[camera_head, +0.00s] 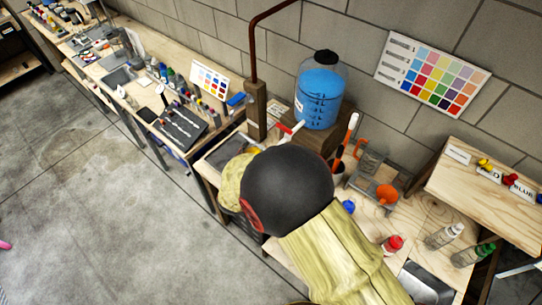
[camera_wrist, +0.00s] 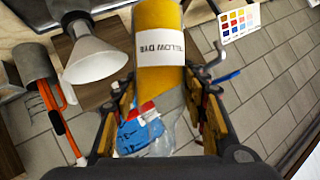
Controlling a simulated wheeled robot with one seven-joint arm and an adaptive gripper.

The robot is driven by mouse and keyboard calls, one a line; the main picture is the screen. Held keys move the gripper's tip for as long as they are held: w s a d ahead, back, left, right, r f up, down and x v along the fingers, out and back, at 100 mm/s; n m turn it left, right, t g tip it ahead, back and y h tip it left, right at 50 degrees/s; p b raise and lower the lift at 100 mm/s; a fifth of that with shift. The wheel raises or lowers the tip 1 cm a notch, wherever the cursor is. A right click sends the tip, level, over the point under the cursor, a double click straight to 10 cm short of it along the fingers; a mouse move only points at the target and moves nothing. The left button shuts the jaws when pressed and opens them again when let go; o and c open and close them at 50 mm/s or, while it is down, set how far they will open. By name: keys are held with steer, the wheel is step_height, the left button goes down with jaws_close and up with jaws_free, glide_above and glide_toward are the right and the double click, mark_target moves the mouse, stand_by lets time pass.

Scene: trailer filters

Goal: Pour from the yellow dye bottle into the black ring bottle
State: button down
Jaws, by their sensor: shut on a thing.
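The yellow dye bottle (camera_wrist: 160,18) is in the wrist view, with a white label reading "YELLOW DYE" and a clear section nearer my gripper. My gripper (camera_wrist: 161,92) is shut on it, with one finger on each side. In the head view my own arm hides the gripper and the yellow bottle. I cannot pick out the black ring bottle for sure. Small clear bottles stand on the bench at the right: one with a red cap (camera_head: 392,244), one with a pale top (camera_head: 444,236) and one with a green cap (camera_head: 472,255).
A blue-filled jug (camera_head: 320,93) stands on a wooden block at the wall. A colour chart (camera_head: 432,76) hangs above. A wooden sloped board (camera_head: 488,192) is at the right.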

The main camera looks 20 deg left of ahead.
mark_target(248, 149)
steer(key=shift+s+a+f+n+h+p, duration=0.1)
steer(key=shift+a+f+n+h+p, duration=0.15)
steer(key=shift+f+n+p, duration=0.2)
steer(key=shift+f+p, duration=0.1)
steer(key=shift+p, duration=0.3)
steer(key=shift+a+n+t+h+p, duration=0.15)
steer(key=shift+n+t+h+p, duration=0.15)
steer(key=shift+n+h+p, duration=0.3)
steer(key=shift+r+p, duration=0.4)
steer(key=shift+p, duration=0.15)
steer(key=shift+n+t+h, duration=0.4)
steer(key=shift+n+h, duration=0.15)
steer(key=shift+n, duration=0.1)
step_height(248, 149, up, 5)
steer(key=p, duration=0.4)
steer(key=shift+s+a, duration=0.1)
steer(key=shift+a, duration=0.05)
steer(key=shift+r+p, duration=1.7)
steer(key=shift+r, duration=0.7)
steer(key=shift+f, duration=0.15)
